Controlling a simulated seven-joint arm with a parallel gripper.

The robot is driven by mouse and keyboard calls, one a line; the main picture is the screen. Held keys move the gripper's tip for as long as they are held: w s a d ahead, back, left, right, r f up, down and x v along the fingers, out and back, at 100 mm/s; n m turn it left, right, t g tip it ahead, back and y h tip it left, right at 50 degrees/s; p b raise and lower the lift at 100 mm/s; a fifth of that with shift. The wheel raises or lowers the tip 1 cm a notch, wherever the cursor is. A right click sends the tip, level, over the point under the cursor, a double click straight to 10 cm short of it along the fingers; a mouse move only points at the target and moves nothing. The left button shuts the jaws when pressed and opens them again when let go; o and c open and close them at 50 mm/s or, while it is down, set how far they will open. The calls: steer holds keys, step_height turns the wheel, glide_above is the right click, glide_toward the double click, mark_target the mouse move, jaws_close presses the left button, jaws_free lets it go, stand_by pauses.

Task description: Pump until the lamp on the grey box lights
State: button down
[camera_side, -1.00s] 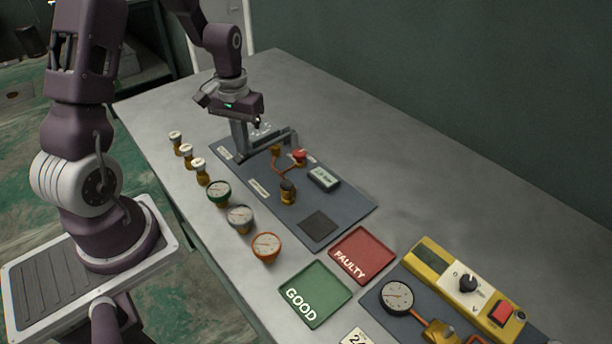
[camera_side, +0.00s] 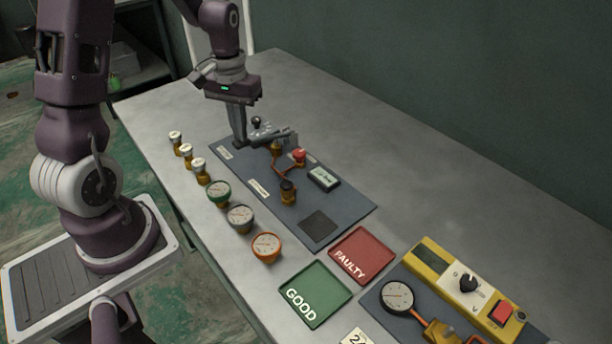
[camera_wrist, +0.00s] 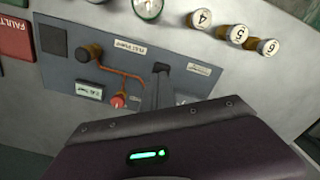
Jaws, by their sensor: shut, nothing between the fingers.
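My gripper (camera_side: 239,143) is shut and empty, pointing down at the far left end of the blue-grey panel (camera_side: 335,218). Its dark fingertips also show in the wrist view (camera_wrist: 161,68), close to the panel near a label. Just right of the fingers in the side view is a grey mechanism (camera_side: 274,136) with a black ball knob (camera_side: 256,121) standing up from it; the gripper seems apart from the knob. A small box with a pale display (camera_side: 323,178) sits on the panel; its text is too small to read. I cannot make out a lit lamp.
A red knob (camera_side: 299,155) and copper piping with a black-capped fitting (camera_side: 288,190) are right of the gripper. Several gauges and white-capped brass fittings line the table's front edge. Red (camera_side: 362,256) and green (camera_side: 315,294) trays and a yellow instrument (camera_side: 440,268) stand farther right.

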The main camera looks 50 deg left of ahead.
steer(key=shift+f, duration=1.95)
steer(key=shift+r, duration=2.7)
steer(key=shift+f, duration=0.15)
steer(key=shift+r, duration=0.3)
